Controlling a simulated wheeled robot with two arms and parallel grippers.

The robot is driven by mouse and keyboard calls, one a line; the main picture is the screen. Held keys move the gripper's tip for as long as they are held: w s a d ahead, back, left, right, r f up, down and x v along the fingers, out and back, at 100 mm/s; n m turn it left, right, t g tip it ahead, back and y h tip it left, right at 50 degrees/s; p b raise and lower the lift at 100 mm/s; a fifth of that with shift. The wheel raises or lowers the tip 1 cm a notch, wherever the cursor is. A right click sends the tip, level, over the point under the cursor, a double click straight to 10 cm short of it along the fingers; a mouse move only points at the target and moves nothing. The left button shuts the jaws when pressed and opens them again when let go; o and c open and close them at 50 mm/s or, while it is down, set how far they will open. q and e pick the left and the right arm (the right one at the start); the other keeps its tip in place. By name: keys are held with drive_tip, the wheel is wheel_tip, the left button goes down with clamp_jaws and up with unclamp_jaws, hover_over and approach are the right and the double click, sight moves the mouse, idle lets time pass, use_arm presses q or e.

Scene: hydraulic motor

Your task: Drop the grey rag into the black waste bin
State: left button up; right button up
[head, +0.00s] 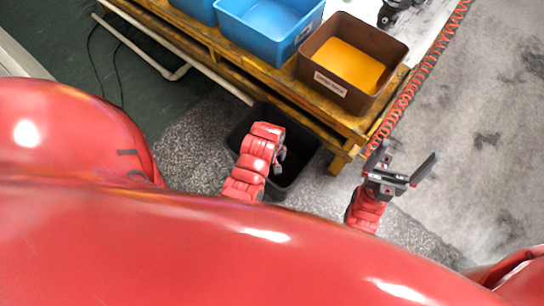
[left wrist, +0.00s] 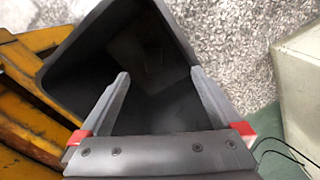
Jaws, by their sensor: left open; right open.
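The black waste bin (head: 303,152) stands on the floor at the front edge of the yellow bench. My left gripper (head: 281,156) is over the bin's opening, partly hidden by its own wrist in the head view. In the left wrist view, the fingers of my left gripper (left wrist: 160,74) are apart with nothing between them, and the bin (left wrist: 75,62) opens below them. A faint lighter patch shows in the dark inside; I cannot tell if it is the grey rag. No rag shows clearly. My right gripper (head: 402,172) is open and empty, right of the bin.
The yellow bench (head: 225,52) carries a blue bin (head: 268,25) and a brown bin (head: 348,62) with a yellow inside. A red coiled hose (head: 418,78) hangs along the bench's right end. Open grey floor (head: 480,150) lies to the right.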

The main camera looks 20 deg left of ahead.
use_arm(q)
drive_tip(key=s+d, duration=0.2)
drive_tip(key=s, duration=0.5)
drive_tip(key=shift+s+r, duration=0.25)
drive_tip(key=shift+r, duration=0.1)
drive_tip(key=shift+d, duration=0.1)
